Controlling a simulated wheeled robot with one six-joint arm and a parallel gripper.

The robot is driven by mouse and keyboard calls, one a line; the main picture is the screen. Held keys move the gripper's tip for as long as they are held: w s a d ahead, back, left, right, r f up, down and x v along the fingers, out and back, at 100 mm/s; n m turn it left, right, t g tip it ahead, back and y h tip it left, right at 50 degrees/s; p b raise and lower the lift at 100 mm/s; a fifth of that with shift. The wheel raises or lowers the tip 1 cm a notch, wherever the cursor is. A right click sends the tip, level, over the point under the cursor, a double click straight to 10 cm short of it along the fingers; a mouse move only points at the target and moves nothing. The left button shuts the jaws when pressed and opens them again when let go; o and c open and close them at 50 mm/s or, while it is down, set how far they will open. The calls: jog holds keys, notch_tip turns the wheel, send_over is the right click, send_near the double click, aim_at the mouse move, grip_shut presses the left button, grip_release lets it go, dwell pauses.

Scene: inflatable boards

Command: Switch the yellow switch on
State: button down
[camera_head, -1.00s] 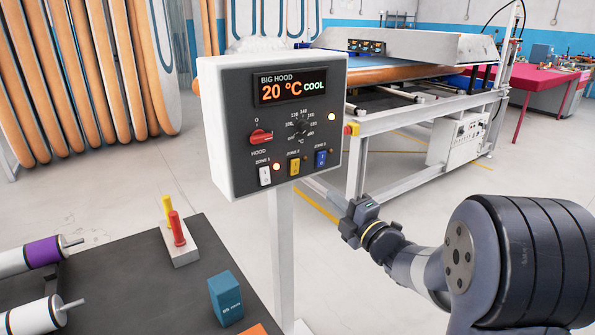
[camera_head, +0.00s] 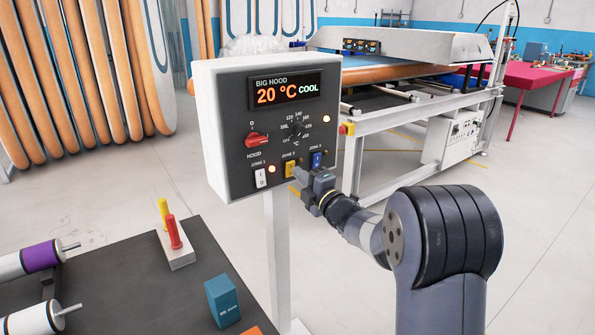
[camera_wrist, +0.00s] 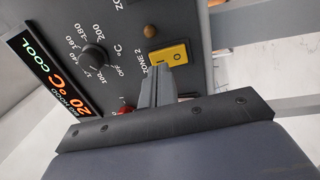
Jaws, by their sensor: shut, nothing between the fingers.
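The yellow switch (camera_head: 290,168) is on the lower part of the grey control panel (camera_head: 235,115), between a white switch and a blue switch. In the wrist view the yellow switch (camera_wrist: 168,54) lies just beyond my fingertips, beside the "ZONE 2" label. My gripper (camera_head: 300,174) is shut and empty, its tips at the switch's lower right in the head view. In the wrist view my gripper (camera_wrist: 157,72) points at the switch's near end. I cannot tell whether the tips touch it. The small lamp (camera_wrist: 150,31) by the switch looks unlit.
The white switch (camera_head: 261,178) has a lit lamp beside it. The blue switch (camera_head: 316,159) is close to my gripper. A red knob (camera_head: 257,139) and a black dial (camera_head: 297,128) sit above. A dark table (camera_head: 130,285) stands at lower left.

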jog(key=shift+x, duration=0.9)
jog(key=shift+r, duration=0.15)
jog(key=shift+w+a+r+p, duration=0.1)
jog(key=shift+r+p, duration=0.15)
jog(key=shift+p, duration=0.45)
jog(key=shift+f, duration=0.25)
